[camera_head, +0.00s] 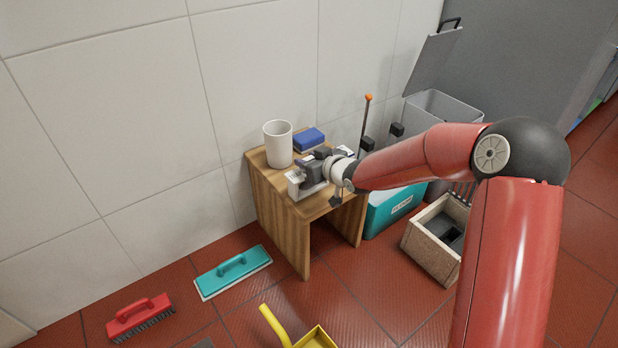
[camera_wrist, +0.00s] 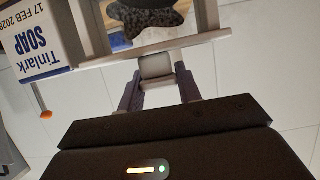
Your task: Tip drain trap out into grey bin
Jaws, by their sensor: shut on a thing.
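The drain trap (camera_head: 295,183) appears as a pale, box-like piece at the front of the wooden stool, partly hidden by my gripper (camera_head: 312,172). In the wrist view, my gripper (camera_wrist: 158,80) is shut on a pale tab at the trap's light rim (camera_wrist: 105,61). A dark star-shaped lump (camera_wrist: 155,18) shows beyond the rim; I cannot tell exactly how it sits. Whether the trap touches the stool is unclear. The grey bin (camera_head: 441,105) stands at the back right, its lid (camera_head: 432,62) raised.
The stool (camera_head: 280,215) also holds a white cup (camera_head: 278,144) and blue box (camera_head: 309,136). A soap box (camera_wrist: 37,38) is close at left in the wrist view. A teal box (camera_head: 390,212) and stone basin (camera_head: 420,247) stand right. Brushes and a yellow dustpan lie on the floor.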

